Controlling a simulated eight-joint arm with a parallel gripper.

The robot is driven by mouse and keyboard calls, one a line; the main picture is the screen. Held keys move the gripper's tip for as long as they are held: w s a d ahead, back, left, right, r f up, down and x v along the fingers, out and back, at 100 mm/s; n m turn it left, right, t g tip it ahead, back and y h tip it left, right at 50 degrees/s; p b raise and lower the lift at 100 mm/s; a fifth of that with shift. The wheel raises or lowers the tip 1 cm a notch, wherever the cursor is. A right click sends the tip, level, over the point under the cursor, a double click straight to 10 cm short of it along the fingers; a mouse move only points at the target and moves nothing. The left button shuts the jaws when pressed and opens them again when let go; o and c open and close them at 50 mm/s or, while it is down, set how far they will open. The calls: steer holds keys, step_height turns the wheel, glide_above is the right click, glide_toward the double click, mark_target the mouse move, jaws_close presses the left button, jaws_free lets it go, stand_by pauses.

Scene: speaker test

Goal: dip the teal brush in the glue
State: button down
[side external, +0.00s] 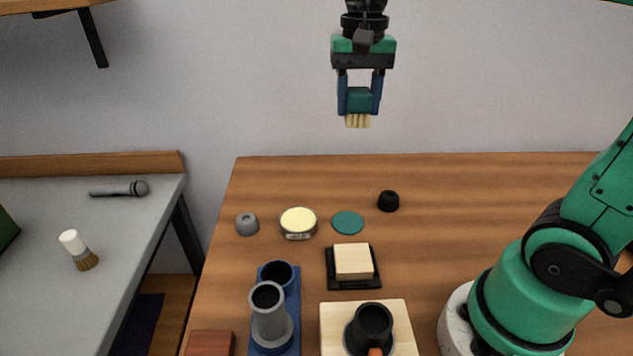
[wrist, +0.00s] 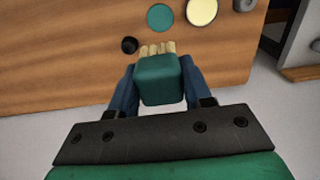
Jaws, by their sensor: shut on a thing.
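The teal brush (side external: 359,101) has a blocky teal handle and pale bristles that point down. My gripper (side external: 359,95) is shut on its handle and holds it high above the back part of the wooden table. In the wrist view the teal brush (wrist: 158,78) sits between my gripper's blue fingers (wrist: 160,88). An open round tin with a pale yellow surface (side external: 298,221), likely the glue, stands on the table, and it shows at the top of the wrist view (wrist: 201,10). A flat teal disc (side external: 347,222) lies beside the tin. The brush is well apart from the tin.
Near the tin are a grey knob-like piece (side external: 247,223) and a black one (side external: 388,201). In front stand a black tray with a pale block (side external: 352,262), a blue base with grey cylinders (side external: 270,315) and a wooden board with a black cup (side external: 372,327). A grey side table (side external: 120,220) holds a white brush.

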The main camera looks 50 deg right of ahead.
steer(key=c, duration=1)
jaws_free()
steer(key=shift+c, duration=0.2)
steer(key=c, duration=0.4)
steer(key=w+a+f, duration=0.3)
steer(key=w+f, duration=0.1)
steer(key=f, duration=0.2)
steer(key=shift+c, duration=0.2)
glide_toward(298, 219)
steer(key=shift+f, duration=2.65)
steer(key=shift+f, duration=0.55)
steer(key=shift+r, duration=0.1)
step_height(298, 219, up, 7)
